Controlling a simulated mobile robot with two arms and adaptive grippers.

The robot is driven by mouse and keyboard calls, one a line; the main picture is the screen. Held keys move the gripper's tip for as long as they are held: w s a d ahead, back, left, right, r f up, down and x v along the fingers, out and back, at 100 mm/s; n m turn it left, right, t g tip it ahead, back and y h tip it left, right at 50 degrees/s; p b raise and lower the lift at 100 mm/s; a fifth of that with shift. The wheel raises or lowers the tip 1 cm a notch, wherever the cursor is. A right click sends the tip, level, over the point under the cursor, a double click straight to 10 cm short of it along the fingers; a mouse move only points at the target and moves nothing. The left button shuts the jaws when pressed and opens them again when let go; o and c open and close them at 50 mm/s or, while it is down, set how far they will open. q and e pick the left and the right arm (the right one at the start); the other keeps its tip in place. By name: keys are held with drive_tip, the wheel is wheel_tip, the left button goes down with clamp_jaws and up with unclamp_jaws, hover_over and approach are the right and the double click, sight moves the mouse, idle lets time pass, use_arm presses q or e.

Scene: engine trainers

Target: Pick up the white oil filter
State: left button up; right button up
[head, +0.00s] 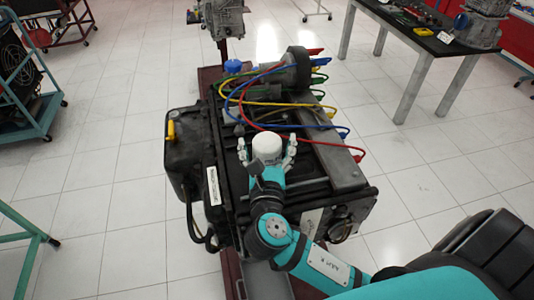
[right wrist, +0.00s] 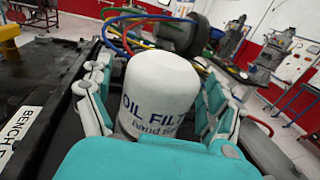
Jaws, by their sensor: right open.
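The white oil filter (head: 267,147) stands upright on top of the black engine trainer (head: 185,150) in the head view. In the right wrist view the oil filter (right wrist: 160,85) fills the middle, with "OIL FILT" lettering on its side. My right gripper (head: 267,150) is open, with one finger on each side of the filter. In the right wrist view the fingers of my right gripper (right wrist: 157,110) flank the filter; whether they touch it I cannot tell. The filter's lower part is hidden behind the teal palm. My left gripper is not in view.
Blue, yellow, green and red cables (head: 262,92) arch over the trainer just behind the filter. A grey metal bar (head: 338,150) lies to its right. A black table (head: 430,42) with tools stands at the back right. Tiled floor (head: 110,150) is clear to the left.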

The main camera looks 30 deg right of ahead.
drive_tip(key=shift+s+r, duration=0.1)
drive_tip(key=shift+c, duration=0.9)
drive_tip(key=c, duration=1.3)
drive_tip(key=shift+r, duration=0.1)
